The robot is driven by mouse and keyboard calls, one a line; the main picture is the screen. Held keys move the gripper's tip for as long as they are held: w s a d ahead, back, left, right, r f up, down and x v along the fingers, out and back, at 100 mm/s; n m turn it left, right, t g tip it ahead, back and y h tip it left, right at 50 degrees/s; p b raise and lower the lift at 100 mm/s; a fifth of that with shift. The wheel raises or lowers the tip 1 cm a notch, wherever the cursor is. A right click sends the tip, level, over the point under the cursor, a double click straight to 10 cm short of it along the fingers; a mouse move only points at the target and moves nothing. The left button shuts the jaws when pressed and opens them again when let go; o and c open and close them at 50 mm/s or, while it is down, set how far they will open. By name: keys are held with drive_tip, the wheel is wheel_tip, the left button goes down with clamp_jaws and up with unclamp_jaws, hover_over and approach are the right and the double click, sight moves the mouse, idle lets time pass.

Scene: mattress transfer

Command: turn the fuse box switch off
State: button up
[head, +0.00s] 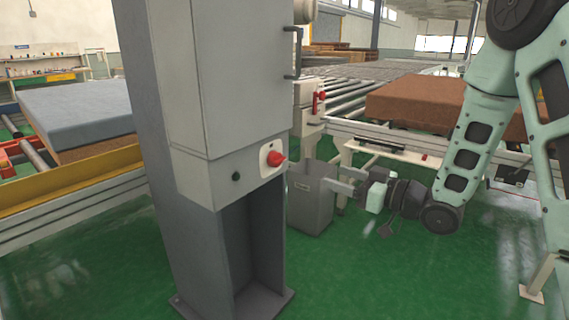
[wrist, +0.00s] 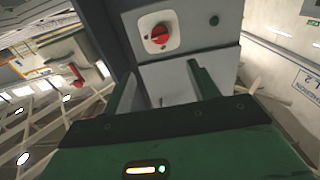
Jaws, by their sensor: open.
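The fuse box is a tall grey cabinet (head: 235,70) on a post. Its red rotary switch (head: 273,158) sits on a white plate low on the box, with a small dark green button (head: 236,177) beside it. The wrist view, which looks upside down, shows the red switch (wrist: 160,34) and the green button (wrist: 214,20). My gripper (head: 340,186) is to the right of the cabinet, somewhat lower than the switch. In the wrist view my gripper (wrist: 161,72) is open and empty, its fingers apart and the switch beyond their tips, not touched.
A smaller box with a red handle (head: 318,104) stands behind the cabinet, above a grey bin (head: 310,205). A brown mattress (head: 400,103) lies on the right conveyor and a grey-blue one (head: 75,110) on the left. Green floor (head: 350,285) is clear in front.

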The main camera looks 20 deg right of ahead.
sight(282, 160)
drive_tip(key=p+x, duration=0.1)
drive_tip(key=x, duration=1.6)
drive_tip(key=shift+s, duration=0.1)
drive_tip(key=c, duration=1)
